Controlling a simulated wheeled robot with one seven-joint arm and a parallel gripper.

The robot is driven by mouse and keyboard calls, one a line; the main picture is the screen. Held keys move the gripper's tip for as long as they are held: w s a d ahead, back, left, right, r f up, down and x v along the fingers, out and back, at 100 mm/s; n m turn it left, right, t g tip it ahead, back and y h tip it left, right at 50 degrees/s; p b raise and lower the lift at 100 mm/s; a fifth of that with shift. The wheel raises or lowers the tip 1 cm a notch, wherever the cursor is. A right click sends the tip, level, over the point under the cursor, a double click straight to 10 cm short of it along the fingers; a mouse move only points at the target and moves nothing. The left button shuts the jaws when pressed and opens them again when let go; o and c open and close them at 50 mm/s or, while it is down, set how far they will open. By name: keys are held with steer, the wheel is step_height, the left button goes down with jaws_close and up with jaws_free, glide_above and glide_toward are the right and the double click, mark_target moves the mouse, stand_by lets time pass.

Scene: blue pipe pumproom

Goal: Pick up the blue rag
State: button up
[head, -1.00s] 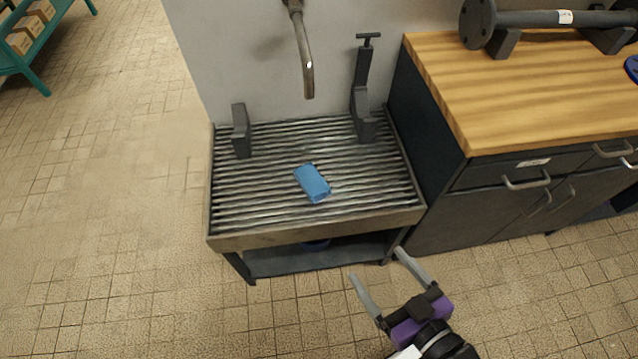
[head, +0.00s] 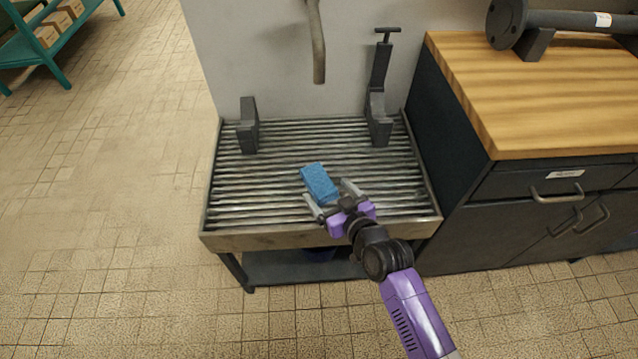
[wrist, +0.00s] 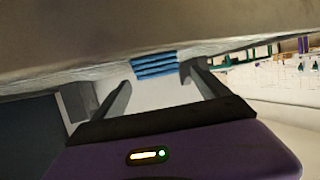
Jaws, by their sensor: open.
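The blue rag (head: 318,181) is a small folded block lying on the slatted metal grate (head: 270,180) of the low work stand, right of its middle. My gripper (head: 327,191) is open, at the front part of the grate, with its fingers pointing at the rag. The rag's near end appears at or between the fingertips; whether they touch it I cannot tell. In the wrist view the ribbed blue patch, likely the rag (wrist: 155,66), shows just beyond the open fingers (wrist: 158,82), partly cut off by a pale, blurred edge.
Two dark grey brackets stand at the back of the grate, a short one (head: 248,127) left and a tall clamp (head: 380,95) right. A grey pipe (head: 318,45) hangs above. A wood-topped cabinet (head: 530,95) stands close on the right. Open tiled floor (head: 120,200) lies left.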

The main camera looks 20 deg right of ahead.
mark_target(319, 180)
steer(key=x, duration=0.3)
steer(key=b+x, duration=0.1)
steer(key=x, duration=0.2)
steer(key=shift+w+d+r, duration=0.1)
steer(key=shift+w+r, duration=0.1)
steer(key=c, duration=1.6)
steer(key=shift+r, duration=0.15)
